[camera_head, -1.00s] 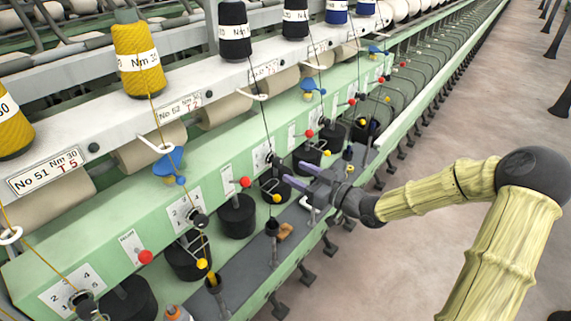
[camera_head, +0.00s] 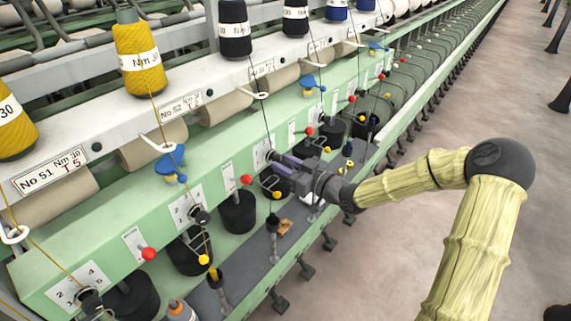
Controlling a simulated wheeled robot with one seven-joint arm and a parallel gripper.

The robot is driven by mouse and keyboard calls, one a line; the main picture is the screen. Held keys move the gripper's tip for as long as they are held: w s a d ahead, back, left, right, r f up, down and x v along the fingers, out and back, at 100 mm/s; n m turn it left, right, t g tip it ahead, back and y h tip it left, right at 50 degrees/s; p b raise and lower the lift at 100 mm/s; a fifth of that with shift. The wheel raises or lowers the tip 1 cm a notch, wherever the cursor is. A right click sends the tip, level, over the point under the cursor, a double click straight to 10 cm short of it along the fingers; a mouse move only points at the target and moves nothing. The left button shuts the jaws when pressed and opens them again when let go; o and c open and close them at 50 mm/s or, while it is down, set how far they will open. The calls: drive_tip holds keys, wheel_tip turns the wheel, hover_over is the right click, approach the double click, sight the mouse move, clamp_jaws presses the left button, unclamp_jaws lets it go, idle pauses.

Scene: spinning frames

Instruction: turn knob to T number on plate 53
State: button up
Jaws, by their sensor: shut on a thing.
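My gripper (camera_head: 273,160) is shut on the dark knob (camera_head: 270,155) of the third number dial (camera_head: 258,154) from the left, on the green front panel. The fingers hide most of the knob, so I cannot tell which number it points to. A white plate (camera_head: 262,69) sits on the rail above and to the left of that dial. Its writing is too small to read surely. The nearer plates to the left read 51 (camera_head: 50,170), with T 5, and seemingly 52 (camera_head: 180,104), with T 2.
Another knob (camera_head: 200,215) and a near-left knob (camera_head: 90,300) stick out from the panel. Red balls (camera_head: 246,180) and yellow balls (camera_head: 277,195) stand out close to my gripper. Thread cones (camera_head: 140,60) stand on the upper rail. The floor (camera_head: 400,225) at the right is clear.

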drive_tip(key=shift+m, duration=0.4)
drive_tip(key=m+p, duration=0.2)
drive_tip(key=m, duration=0.4)
drive_tip(key=shift+r+p, duration=0.15)
drive_tip(key=shift+p, duration=0.25)
drive_tip(key=m+p, duration=0.1)
drive_tip(key=m, duration=0.2)
drive_tip(key=shift+m, duration=0.3)
drive_tip(key=m, duration=0.3)
drive_tip(key=shift+m+p, duration=0.3)
drive_tip(key=shift+p, duration=0.1)
drive_tip(key=m, duration=0.5)
drive_tip(key=m+b, duration=0.1)
drive_tip(key=m, duration=0.4)
